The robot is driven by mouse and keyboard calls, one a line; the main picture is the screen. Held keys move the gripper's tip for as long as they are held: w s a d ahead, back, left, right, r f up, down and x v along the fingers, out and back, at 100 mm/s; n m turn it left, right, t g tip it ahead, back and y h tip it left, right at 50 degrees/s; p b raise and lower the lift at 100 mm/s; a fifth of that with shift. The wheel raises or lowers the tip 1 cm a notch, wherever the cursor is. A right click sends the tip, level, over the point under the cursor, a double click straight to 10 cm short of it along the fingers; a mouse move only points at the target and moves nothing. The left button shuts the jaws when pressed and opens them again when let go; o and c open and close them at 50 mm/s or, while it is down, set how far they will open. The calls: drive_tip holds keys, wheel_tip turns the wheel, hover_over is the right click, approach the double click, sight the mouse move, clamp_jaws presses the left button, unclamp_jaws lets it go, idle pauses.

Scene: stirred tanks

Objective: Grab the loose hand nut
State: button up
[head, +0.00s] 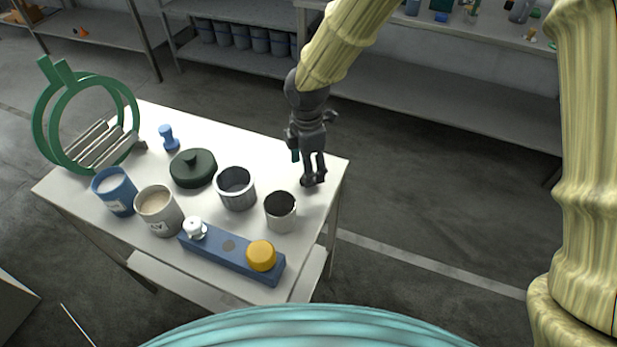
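A blue bar (215,250) lies near the table's front edge. A small white knob-like piece (196,229) sits on its left end and a round yellow knob (261,255) on its right end. A dark round spot marks the bar between them. A small blue knob-shaped piece (168,138) stands apart at the back left of the table. I cannot tell for sure which of these is the loose hand nut. My gripper (314,181) points down over the table's right side, behind the metal cups and apart from all these pieces. Its fingertips look close together; nothing shows between them.
On the white table (245,150) stand a dark green lid (193,168), two metal cups (236,188) (281,211), a blue jar (115,192), a beige jar (159,211) and a green ring rack (52,125). Shelves (440,105) line the wall behind. The table's back right is clear.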

drive_tip(key=shift+w+d+f+p, duration=0.15)
drive_tip(key=shift+f+p, duration=0.25)
drive_tip(key=shift+f, duration=1.65)
drive_tip(key=shift+c, duration=0.3)
drive_tip(key=c, duration=1)
